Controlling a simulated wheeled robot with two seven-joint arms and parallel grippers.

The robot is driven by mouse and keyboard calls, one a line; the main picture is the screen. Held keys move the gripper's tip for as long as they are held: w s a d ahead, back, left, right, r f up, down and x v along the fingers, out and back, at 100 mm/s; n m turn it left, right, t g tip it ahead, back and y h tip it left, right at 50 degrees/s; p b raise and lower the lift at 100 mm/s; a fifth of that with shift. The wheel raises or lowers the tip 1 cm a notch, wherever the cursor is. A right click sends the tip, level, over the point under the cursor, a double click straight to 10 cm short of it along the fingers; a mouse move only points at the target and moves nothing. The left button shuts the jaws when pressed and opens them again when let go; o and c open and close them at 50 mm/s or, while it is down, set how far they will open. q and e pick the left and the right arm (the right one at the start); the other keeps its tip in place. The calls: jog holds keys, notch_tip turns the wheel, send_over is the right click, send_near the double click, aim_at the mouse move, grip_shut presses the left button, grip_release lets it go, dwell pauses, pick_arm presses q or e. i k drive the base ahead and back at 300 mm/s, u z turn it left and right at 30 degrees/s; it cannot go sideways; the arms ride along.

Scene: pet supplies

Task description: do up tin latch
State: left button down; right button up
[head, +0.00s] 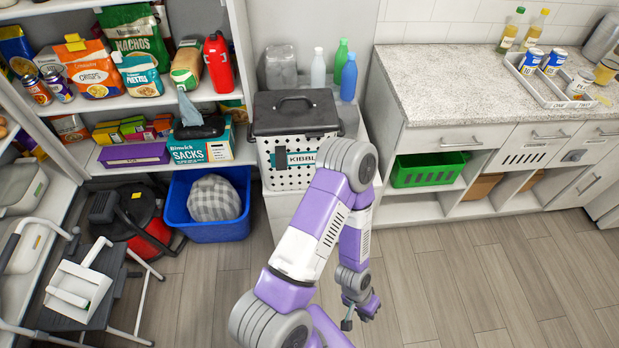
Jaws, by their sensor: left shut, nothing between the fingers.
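The kibble tin (286,172) is a white perforated bin with a dark grey lid and handle (295,106). It stands upright on a low white cabinet in the middle of the head view. A teal label reading "KIBBL" shows on its front, partly covered by my arm. A small dark piece (281,157) at the label's left edge may be the latch; I cannot tell whether it is fastened. My left gripper (350,317) is shut and empty, hanging low over the floor, in front of and below the tin, apart from it. My right gripper is out of view.
Bottles (318,69) stand behind the tin. A blue tub (205,229) with a grey checked bundle sits on the floor to its left, near a red vacuum (151,236) and a step stool (80,291). A counter (460,88) stands right; floor there is clear.

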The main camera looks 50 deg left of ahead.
aim_at(281, 164)
jog(key=i, duration=0.5)
jog(key=u, duration=1.35)
